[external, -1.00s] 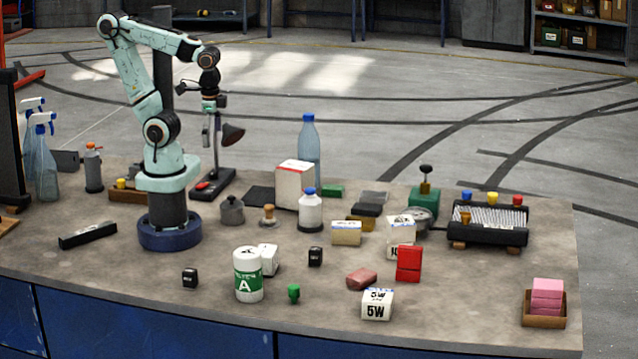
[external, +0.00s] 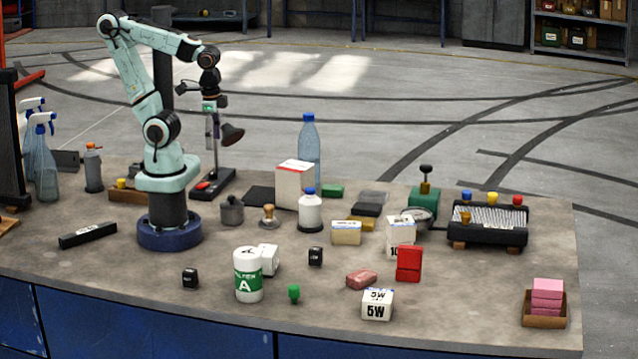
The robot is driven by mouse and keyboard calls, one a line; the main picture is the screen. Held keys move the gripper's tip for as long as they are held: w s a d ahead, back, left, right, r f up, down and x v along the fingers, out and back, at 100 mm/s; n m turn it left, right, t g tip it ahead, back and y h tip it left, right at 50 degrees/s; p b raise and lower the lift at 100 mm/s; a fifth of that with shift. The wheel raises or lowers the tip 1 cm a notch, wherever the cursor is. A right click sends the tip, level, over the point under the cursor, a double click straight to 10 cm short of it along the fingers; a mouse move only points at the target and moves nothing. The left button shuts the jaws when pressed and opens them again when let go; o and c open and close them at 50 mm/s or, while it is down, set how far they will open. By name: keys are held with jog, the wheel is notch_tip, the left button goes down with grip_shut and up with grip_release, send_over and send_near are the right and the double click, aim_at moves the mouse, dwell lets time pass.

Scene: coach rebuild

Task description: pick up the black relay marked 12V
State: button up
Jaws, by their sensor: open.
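Two small black blocks with white markings, which look like relays, stand on the workbench. One black relay (external: 190,278) is at the front left, to the left of the white and green canister. The other black relay (external: 316,256) is near the middle, right of the white box behind the canister. The print on both is too small to read, so I cannot tell which is marked 12V. My gripper (external: 211,106) hangs high above the back left of the bench, far from both relays. It is open and looks empty, though its fingers show small.
The white and green canister (external: 248,274) stands between the relays, with a green knob (external: 294,293) at its right. A pink block (external: 361,279) and a 5W box (external: 377,304) lie further right. A bottle (external: 310,213) and a tall blue bottle (external: 309,150) stand behind.

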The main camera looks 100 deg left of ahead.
jog(key=w+r+t, duration=0.3)
jog(key=w+r, duration=0.1)
jog(key=w, duration=0.6)
jog(key=m+g, duration=0.1)
send_over(316, 249)
jog(key=w, duration=0.2)
notch_tip(316, 249, down, 14)
jog(key=f, duration=0.4)
jog(key=s+f+g, duration=0.1)
jog(key=f, duration=0.3)
jog(key=s+f+g, duration=0.1)
jog(key=f, duration=0.3)
jog(key=shift+f+m+h, duration=0.15)
jog(key=shift+m+h, duration=0.15)
jog(key=shift+h, duration=0.1)
jog(key=shift+f, duration=0.45)
grip_shut()
